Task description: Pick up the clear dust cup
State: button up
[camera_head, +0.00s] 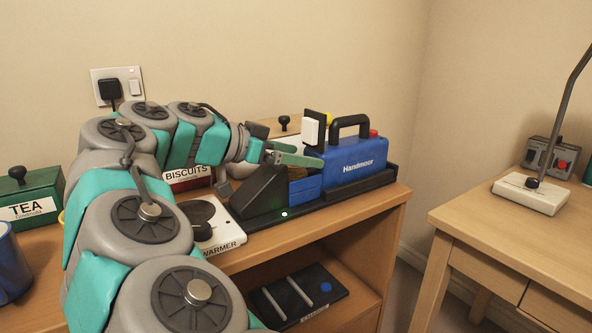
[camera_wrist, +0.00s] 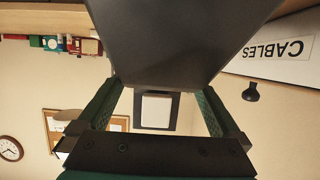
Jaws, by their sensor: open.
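A blue hand vacuum (camera_head: 352,164) marked "Handmoor" lies in a black tray-like base (camera_head: 365,190) on the sideboard. A dark wedge-shaped part (camera_head: 258,192) and a lower blue part (camera_head: 306,187) are at its left. I cannot clearly pick out the clear dust cup; my gripper covers part of the space between these parts. My gripper (camera_head: 300,157) is open, close above that gap. In the wrist view its green fingers (camera_wrist: 155,95) stand apart, with a large dark surface (camera_wrist: 185,40) in front of them. A white square pad on a black plate (camera_head: 311,131) shows between the fingers (camera_wrist: 156,111).
A warmer plate (camera_head: 228,240), a green TEA tin (camera_head: 30,202) and a BISCUITS box (camera_head: 186,174) stand left of the vacuum. A box marked CABLES (camera_wrist: 285,50) is near my wrist. A desk (camera_head: 520,230) stands at right, across a gap.

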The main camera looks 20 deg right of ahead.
jog(key=c, duration=1.4)
jog(key=shift+o, duration=0.2)
jog(key=shift+r, duration=0.1)
notch_tip(320, 180, up, 18)
jog(key=p, duration=0.3)
jog(key=shift+p, duration=0.4)
